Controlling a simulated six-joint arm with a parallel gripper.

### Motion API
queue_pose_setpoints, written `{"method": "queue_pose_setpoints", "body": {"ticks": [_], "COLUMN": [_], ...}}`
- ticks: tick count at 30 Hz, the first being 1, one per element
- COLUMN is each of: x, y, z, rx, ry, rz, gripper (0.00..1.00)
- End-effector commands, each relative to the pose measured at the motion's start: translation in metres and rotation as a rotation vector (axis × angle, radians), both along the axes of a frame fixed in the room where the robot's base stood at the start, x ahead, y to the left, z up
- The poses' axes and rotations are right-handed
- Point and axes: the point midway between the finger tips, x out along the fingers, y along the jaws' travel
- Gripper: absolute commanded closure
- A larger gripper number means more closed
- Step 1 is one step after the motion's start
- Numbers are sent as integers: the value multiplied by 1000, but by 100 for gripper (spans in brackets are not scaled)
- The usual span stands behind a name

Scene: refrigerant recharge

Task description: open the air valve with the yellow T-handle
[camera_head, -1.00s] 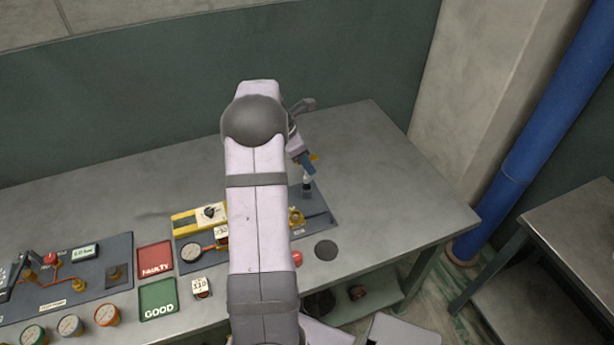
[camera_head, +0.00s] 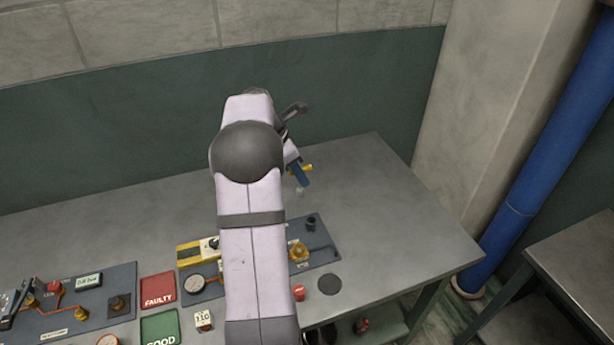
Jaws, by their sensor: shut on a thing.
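My gripper (camera_head: 300,177), with blue fingers, is shut on the yellow T-handle (camera_head: 307,168), raised above the back right of the table. Only a yellow end of the handle and a pale tip (camera_head: 299,191) below the fingers show; my arm hides the rest. A black round socket (camera_head: 311,224) stands below on the dark panel (camera_head: 325,250), apart from the handle. A yellow-orange valve fitting (camera_head: 299,252) sits on the same panel, nearer the front; I cannot tell for sure that it is the air valve.
A gauge (camera_head: 195,284) and a yellow meter (camera_head: 190,252) stand left of my arm, which hides the panel's middle. Red FAULTY (camera_head: 158,290) and green GOOD (camera_head: 160,327) pads lie further left. A red knob (camera_head: 298,292) is at the front.

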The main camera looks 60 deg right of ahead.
Motion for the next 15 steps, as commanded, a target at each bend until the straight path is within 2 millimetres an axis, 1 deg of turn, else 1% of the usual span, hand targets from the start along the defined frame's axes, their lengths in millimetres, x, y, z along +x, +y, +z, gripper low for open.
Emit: {"method": "queue_pose_setpoints", "body": {"ticks": [1,3,7,11,15], "x": [-2,-4,-12,-25,-40], "y": [7,17,39,64,84], "z": [5,6,2,-13,-36], "rx": [1,1,2,3,4], "ry": [2,3,2,2,4], "rz": [8,19,50,62,53], "gripper": [100,100,100,100,100]}}
